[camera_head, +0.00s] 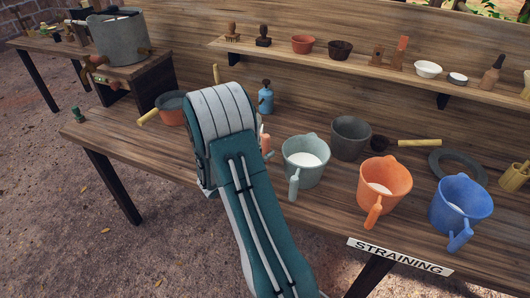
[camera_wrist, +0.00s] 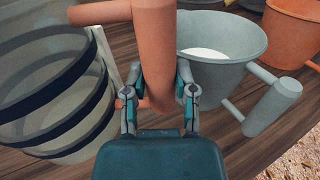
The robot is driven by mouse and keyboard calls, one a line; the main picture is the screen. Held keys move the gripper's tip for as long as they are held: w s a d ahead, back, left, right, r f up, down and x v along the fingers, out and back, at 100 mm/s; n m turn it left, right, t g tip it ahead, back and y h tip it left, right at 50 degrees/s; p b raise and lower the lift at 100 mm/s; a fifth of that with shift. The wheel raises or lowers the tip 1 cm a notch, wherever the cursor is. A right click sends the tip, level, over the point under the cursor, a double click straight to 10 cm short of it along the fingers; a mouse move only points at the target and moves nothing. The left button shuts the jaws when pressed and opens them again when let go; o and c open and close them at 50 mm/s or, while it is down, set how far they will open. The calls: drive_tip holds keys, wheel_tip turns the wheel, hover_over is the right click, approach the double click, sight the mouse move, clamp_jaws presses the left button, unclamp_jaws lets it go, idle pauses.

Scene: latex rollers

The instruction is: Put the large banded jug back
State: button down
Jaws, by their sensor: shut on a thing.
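The large banded jug (camera_wrist: 50,75) fills the left of the wrist view, a pale grey body with dark blue bands. Its orange handle (camera_wrist: 153,45) stands between my fingers, and my gripper (camera_wrist: 158,88) is shut on it. In the head view my arm hides the jug's body and the gripper; only a bit of orange handle (camera_head: 265,143) shows beside the arm. I cannot tell whether the jug's base touches the bench. A grey-green jug (camera_head: 306,160) with white liquid stands just right of it and also shows in the wrist view (camera_wrist: 225,45).
An orange jug (camera_head: 385,184), a blue jug (camera_head: 461,203) and a dark grey pot (camera_head: 350,138) stand further right on the bench (camera_head: 130,140). A blue bottle (camera_head: 266,98) stands behind the arm. A shelf (camera_head: 350,70) with small items runs along the back. The bench's left part has free room.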

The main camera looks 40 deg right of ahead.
drive_tip(key=shift+a, duration=0.15)
drive_tip(key=shift+d+f, duration=0.25)
drive_tip(key=shift+f, duration=0.2)
wheel_tip(320, 180, down, 3)
drive_tip(key=shift+d+f, duration=0.1)
drive_tip(key=shift+d, duration=0.05)
drive_tip(key=shift+a+f, duration=0.25)
drive_tip(key=shift+f, duration=0.6)
drive_tip(key=shift+d, duration=0.15)
drive_tip(key=shift+f, duration=0.55)
drive_tip(key=shift+c, duration=1.7)
unclamp_jaws()
drive_tip(key=shift+f, duration=0.1)
